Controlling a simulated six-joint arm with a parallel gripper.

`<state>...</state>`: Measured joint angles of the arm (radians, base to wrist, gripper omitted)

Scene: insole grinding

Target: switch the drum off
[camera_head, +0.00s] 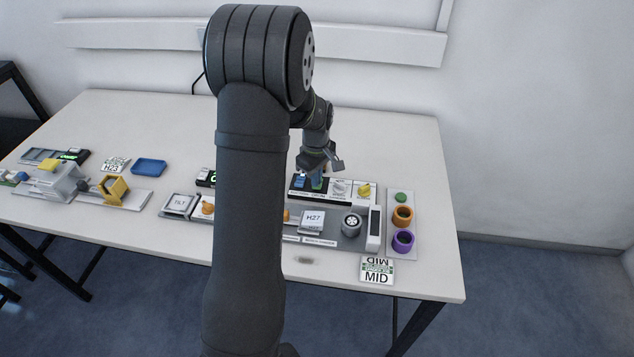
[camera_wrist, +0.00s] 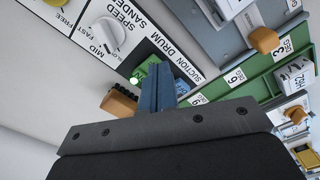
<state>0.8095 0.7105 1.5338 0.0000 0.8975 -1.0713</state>
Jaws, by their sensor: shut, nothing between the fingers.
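The control panel (camera_head: 322,197) stands at the back right of the table under my gripper. In the wrist view its white strip (camera_wrist: 168,50) reads SANDER DRUM and SUCTION. A green switch (camera_wrist: 148,67) sits by the DRUM label, with a small lit green lamp (camera_wrist: 134,80) beside it. My gripper (camera_head: 319,172) is shut and empty, pointing down at the panel. Its blue fingertips (camera_wrist: 157,84) are right beside the green switch and partly cover it; I cannot tell whether they touch. A blue switch (camera_head: 300,181) shows left of the green one in the head view.
A white speed dial (camera_wrist: 107,36) and a yellow knob (camera_head: 363,190) sit right of the switches. My arm hides the table's middle.

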